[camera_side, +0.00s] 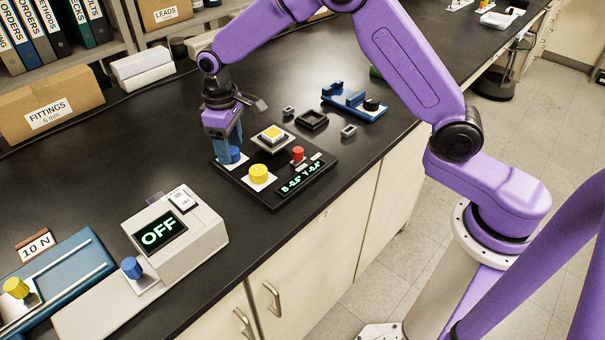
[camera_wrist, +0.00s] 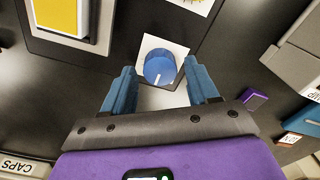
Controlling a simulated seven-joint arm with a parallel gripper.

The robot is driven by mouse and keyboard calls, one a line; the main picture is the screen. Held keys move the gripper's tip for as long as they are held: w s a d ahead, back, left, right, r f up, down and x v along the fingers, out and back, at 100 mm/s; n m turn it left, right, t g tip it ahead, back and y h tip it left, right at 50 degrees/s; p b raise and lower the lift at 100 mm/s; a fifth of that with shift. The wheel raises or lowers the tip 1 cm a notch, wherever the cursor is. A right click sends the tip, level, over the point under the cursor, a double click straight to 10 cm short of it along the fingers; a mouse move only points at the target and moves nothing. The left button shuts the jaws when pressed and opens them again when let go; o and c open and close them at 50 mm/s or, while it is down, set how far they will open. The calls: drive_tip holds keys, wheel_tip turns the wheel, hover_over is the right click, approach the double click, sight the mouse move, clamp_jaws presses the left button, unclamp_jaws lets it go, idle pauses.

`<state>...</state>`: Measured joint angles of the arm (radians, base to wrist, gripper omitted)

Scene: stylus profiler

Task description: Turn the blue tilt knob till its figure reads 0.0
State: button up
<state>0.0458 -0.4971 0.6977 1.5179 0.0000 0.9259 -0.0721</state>
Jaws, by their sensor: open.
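The blue tilt knob (camera_side: 235,156) sits at the left corner of a black panel (camera_side: 272,201). In the wrist view the blue knob (camera_wrist: 158,66) has a white pointer line and stands on a white square. My gripper (camera_side: 224,146) is over the knob with its fingers pointing down. In the wrist view my gripper (camera_wrist: 163,80) is open, one blue finger on each side of the knob, with visible gaps. The green display (camera_side: 301,181) on the panel appears to read B -0.5° and Y -0.4°.
The panel also holds a yellow knob (camera_side: 259,173), a red knob (camera_side: 298,153) and a yellow-topped stage (camera_side: 273,133). A grey box with an OFF screen (camera_side: 160,232) and another blue knob (camera_side: 132,267) stands at front left. Small parts lie behind the panel.

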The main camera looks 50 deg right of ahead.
drive_tip(key=shift+f, duration=0.4)
drive_tip(key=c, duration=1)
drive_tip(key=m, duration=0.6)
drive_tip(key=shift+m, duration=0.3)
drive_tip(key=m, duration=0.5)
drive_tip(key=o, duration=1.1)
drive_tip(key=shift+o, duration=0.2)
